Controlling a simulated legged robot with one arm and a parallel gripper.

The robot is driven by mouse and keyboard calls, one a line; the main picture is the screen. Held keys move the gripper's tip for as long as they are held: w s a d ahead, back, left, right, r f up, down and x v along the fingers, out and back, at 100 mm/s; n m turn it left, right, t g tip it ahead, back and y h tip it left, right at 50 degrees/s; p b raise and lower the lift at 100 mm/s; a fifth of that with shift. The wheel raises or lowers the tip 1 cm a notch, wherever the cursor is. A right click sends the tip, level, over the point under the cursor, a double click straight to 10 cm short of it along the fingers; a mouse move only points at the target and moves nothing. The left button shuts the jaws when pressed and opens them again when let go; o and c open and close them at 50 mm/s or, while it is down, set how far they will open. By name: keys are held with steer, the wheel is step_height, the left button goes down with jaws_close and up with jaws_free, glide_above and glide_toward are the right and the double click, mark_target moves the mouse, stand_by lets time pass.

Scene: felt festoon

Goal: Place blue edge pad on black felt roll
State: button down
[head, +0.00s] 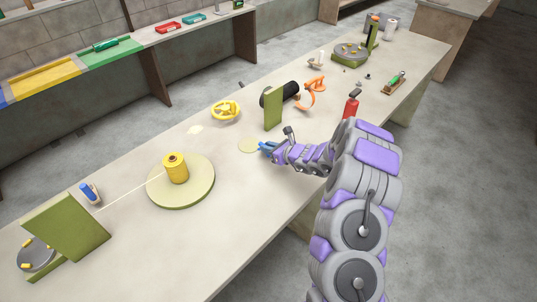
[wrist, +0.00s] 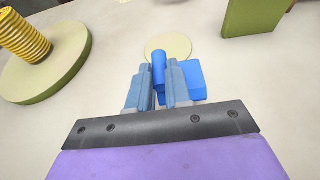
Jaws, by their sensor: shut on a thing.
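The blue edge pad (wrist: 196,78) is in my gripper (wrist: 164,78). A rounded blue part shows between the two fingers and a blue block shows beside and behind the right finger. In the head view my gripper (head: 269,147) is small, with blue at its tip, above the near side of the table by a pale round disc. The black felt roll (head: 283,93) lies further back on the table, partly hidden behind an upright green panel (head: 273,109). The roll is apart from my gripper and does not show in the wrist view.
The pale disc (head: 249,145) lies flat near my gripper. A yellow spool (head: 175,168) stands on a round green-edged base to the left, with a cord running left.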

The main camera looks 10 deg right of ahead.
steer(key=shift+w+f+b, duration=0.1)
steer(key=shift+f+b, duration=0.4)
steer(key=shift+f, duration=1.2)
steer(key=shift+f, duration=0.1)
steer(key=c, duration=1.1)
jaws_free()
steer(key=shift+o, duration=0.2)
